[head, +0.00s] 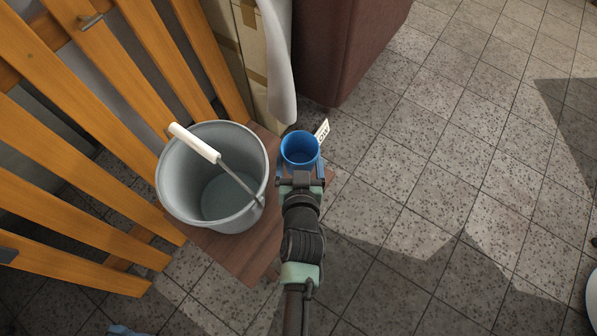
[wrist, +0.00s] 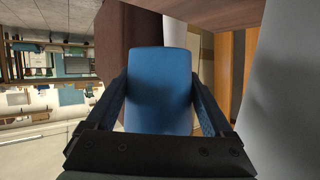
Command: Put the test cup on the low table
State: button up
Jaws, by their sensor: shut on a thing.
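The test cup (head: 300,147) is blue, upright and looks empty inside. My gripper (head: 300,166) is shut on it, with one finger on each side. The cup is over the right part of the low table (head: 240,250), a brown wooden top beside the slatted wood. In the wrist view the cup (wrist: 160,88) fills the space between the fingers, and a brown surface (wrist: 215,14) lies beyond its end. I cannot tell whether the cup's base touches the table.
A grey bucket (head: 178,195) with a white-gripped handle stands on the table just left of the cup. A white tag with letters (head: 322,130) sticks out behind the cup. Orange slats (head: 75,135) rise at left, cardboard boxes (head: 250,60) behind.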

jog(key=shift+f+b, duration=1.55)
jog(key=shift+f, duration=1.5)
jog(key=shift+f, duration=0.1)
jog(key=shift+f, duration=0.15)
jog(key=o, duration=1.4)
jog(key=shift+c, duration=0.2)
